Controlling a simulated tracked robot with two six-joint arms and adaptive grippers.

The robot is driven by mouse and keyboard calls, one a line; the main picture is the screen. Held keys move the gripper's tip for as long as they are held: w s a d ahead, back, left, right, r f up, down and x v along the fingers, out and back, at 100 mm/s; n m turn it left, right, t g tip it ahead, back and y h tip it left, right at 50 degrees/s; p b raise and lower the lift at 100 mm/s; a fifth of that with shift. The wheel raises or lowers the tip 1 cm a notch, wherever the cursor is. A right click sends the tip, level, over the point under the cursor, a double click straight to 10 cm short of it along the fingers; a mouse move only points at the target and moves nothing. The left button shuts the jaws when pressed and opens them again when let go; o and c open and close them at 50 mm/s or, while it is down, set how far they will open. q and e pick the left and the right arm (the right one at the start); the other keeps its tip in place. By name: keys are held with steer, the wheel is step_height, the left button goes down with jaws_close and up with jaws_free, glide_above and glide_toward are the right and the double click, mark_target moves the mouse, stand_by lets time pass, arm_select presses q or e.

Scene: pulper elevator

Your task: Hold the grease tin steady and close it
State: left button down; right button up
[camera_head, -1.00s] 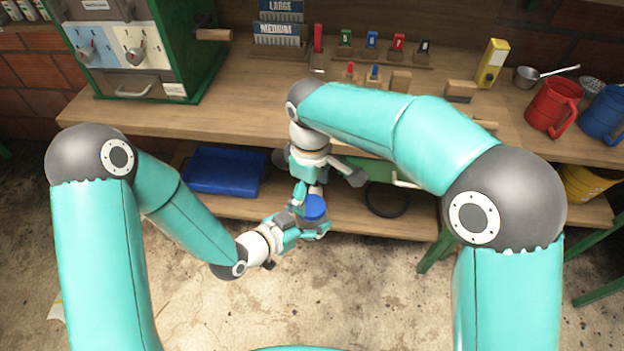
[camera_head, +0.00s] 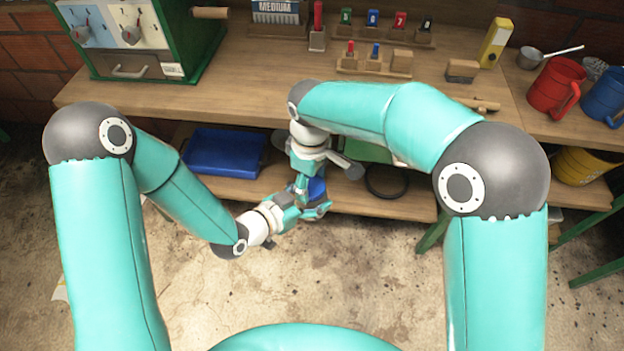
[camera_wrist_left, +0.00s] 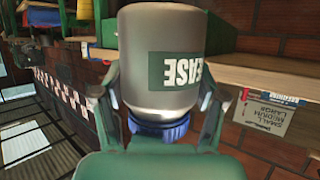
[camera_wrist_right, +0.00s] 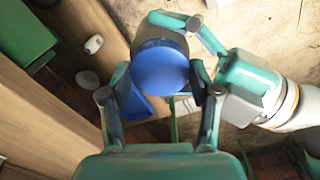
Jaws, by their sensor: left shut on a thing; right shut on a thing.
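The grease tin (camera_wrist_left: 160,65) is a grey tin with a green label reading "EASE" in part, upside down in the left wrist view. Its blue lid (camera_wrist_left: 160,128) is on the end of the tin; I cannot tell how tightly it sits. My left gripper (camera_head: 306,212) is shut around the tin's body, one finger on each side. My right gripper (camera_head: 309,186) is above, shut on the blue lid. In the right wrist view the lid (camera_wrist_right: 160,68) lies between its fingers, and my left gripper is at the right. In the head view the fingers partly hide the lid.
Both grippers are in front of the workbench (camera_head: 240,100) and its lower shelf. A blue tray (camera_head: 222,152) and a dark ring (camera_head: 387,182) are on the shelf. Red (camera_head: 552,86) and blue mugs stand at the right. The floor in front is clear.

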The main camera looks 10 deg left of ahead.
steer(key=shift+c, duration=0.6)
steer(key=shift+m, duration=0.3)
steer(key=o, duration=1.3)
steer(key=shift+o, duration=0.2)
steer(key=shift+r, duration=0.1)
step_height(320, 180, up, 12)
steer(key=shift+w, duration=0.1)
